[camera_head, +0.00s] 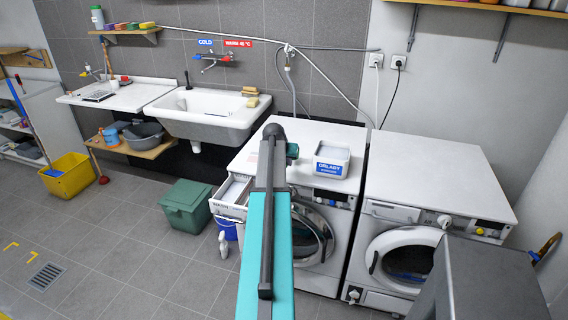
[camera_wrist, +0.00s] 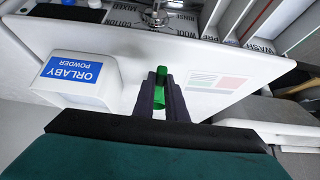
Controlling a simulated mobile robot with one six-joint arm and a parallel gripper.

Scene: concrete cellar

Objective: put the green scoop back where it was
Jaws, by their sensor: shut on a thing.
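The green scoop (camera_wrist: 160,88) is between the two dark fingers of my gripper (camera_wrist: 160,82) in the wrist view. My gripper is shut on it, and the fingers hide part of it. They are over the white washing machine top (camera_wrist: 135,95). Whether the scoop touches the top cannot be told. The white ORLABY powder box (camera_wrist: 83,80) with a blue label is to the left of the gripper, apart from it. In the head view the powder box (camera_head: 332,160) stands on the left machine's top (camera_head: 330,133); my arm hides the fingers and scoop there.
A printed sheet (camera_wrist: 212,82) lies on the top, right of the scoop. An open drawer unit (camera_head: 230,195) juts out at the left machine's front. A second washing machine (camera_head: 440,180) stands to the right. A green lidded bin (camera_head: 187,205) is on the floor.

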